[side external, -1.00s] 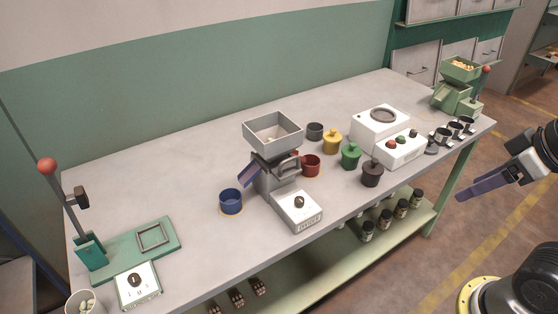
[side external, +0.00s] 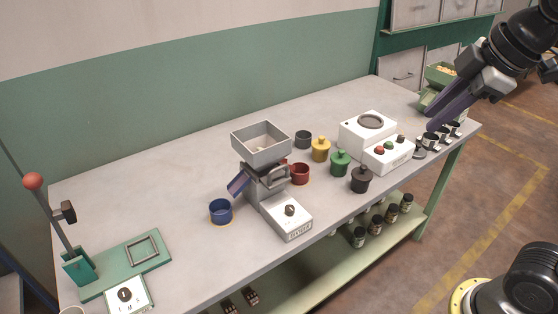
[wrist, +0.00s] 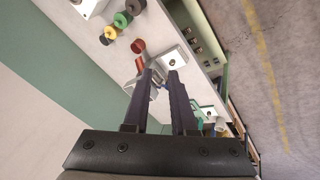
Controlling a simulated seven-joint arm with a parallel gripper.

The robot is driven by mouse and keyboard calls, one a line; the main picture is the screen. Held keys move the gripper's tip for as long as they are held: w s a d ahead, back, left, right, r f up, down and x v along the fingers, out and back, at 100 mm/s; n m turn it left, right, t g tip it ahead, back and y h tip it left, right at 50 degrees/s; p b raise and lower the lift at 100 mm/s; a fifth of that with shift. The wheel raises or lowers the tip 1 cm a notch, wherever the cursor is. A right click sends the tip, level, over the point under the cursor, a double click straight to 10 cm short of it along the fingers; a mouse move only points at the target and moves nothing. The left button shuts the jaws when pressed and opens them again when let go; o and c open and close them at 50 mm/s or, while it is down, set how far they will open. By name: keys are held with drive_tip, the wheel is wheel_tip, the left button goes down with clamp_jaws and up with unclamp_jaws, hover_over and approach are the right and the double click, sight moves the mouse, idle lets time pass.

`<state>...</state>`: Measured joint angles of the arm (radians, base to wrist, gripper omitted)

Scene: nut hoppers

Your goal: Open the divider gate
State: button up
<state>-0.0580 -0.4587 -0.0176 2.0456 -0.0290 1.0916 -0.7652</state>
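The divider is a grey machine with a square open hopper (side external: 262,143) on top and a white control box (side external: 288,217) with a black knob in front. A grey loop-like handle (side external: 277,178) is below the hopper; whether the gate is open or closed I cannot tell. My gripper (side external: 437,117) is high at the right, well away from the divider. Its two long dark fingers are apart and empty, as the wrist view (wrist: 161,74) also shows. There the fingers partly hide the divider.
A blue cup (side external: 220,211) stands left of the divider and a red cup (side external: 299,174) behind it. Yellow, green and dark lidded pots stand to the right, before a white machine (side external: 367,133). A green lever press (side external: 80,266) is at the left. Bare tabletop lies between.

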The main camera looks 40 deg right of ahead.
drive_tip(key=w+a+r+n+g, duration=0.1)
drive_tip(key=w+a+n, duration=0.1)
drive_tip(key=w, duration=0.3)
drive_tip(key=w+a+r+n, duration=0.1)
drive_tip(key=w+r+n, duration=0.15)
drive_tip(key=w, duration=0.25)
drive_tip(key=n+g, duration=0.2)
drive_tip(key=n, duration=0.2)
hover_over(278, 168)
drive_tip(key=s, duration=0.3)
drive_tip(key=s+f+x, duration=0.1)
drive_tip(key=s+x, duration=0.2)
drive_tip(key=x, duration=2.1)
drive_tip(key=shift+w+r, duration=0.1)
clamp_jaws()
drive_tip(key=shift+r, duration=0.1)
